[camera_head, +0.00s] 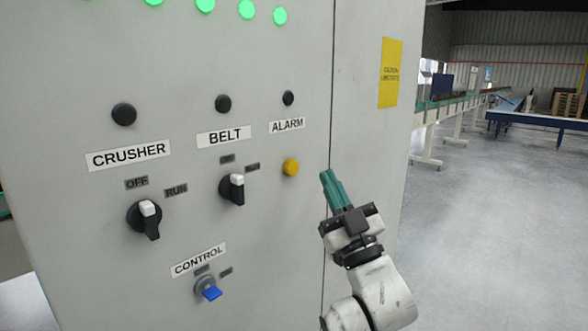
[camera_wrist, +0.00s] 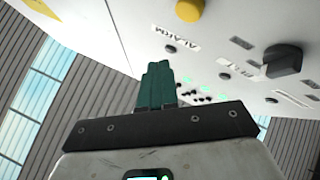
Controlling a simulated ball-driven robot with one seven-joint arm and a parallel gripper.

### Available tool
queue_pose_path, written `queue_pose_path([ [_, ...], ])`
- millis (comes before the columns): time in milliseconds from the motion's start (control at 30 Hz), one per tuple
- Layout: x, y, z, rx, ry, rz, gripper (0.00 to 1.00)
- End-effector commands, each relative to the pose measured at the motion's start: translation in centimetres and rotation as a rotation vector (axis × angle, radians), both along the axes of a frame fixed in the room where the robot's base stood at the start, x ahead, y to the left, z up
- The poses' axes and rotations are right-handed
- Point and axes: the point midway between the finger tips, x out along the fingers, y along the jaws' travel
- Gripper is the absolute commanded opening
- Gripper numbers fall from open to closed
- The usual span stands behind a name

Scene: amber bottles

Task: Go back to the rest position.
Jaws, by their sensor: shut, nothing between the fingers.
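My gripper (camera_head: 328,180) has teal fingers, which are closed together and empty. In the head view it is at the right of the grey control cabinet (camera_head: 270,230), close to the cabinet's vertical seam, and points up and left. The yellow button (camera_head: 291,167) under the ALARM label is to the left of the fingertips, with a visible gap in the picture. In the wrist view the fingers (camera_wrist: 158,72) are pressed together, and the yellow button (camera_wrist: 190,10) shows at the top. I cannot tell the exact distance from the fingers to the panel.
The panel carries a CRUSHER knob (camera_head: 146,218), a BELT knob (camera_head: 233,189) and a blue CONTROL switch (camera_head: 208,290), which all stick out. Green lamps (camera_head: 246,10) are lit above. Open grey floor (camera_head: 480,240) lies to the right, with conveyors (camera_head: 455,103) farther back.

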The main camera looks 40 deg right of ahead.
Motion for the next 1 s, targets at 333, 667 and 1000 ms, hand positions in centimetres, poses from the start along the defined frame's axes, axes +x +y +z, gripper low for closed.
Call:
queue_pose_path([
  [333, 0.0, 0.0, 0.0, -0.001, 0.000, -0.001, 0.00],
  [667, 0.1, 0.0, -0.3, 0.007, 0.009, 0.000, 0.00],
  [1000, 3.1, 2.5, -15.3, 0.335, 0.508, 0.046, 0.00],
])
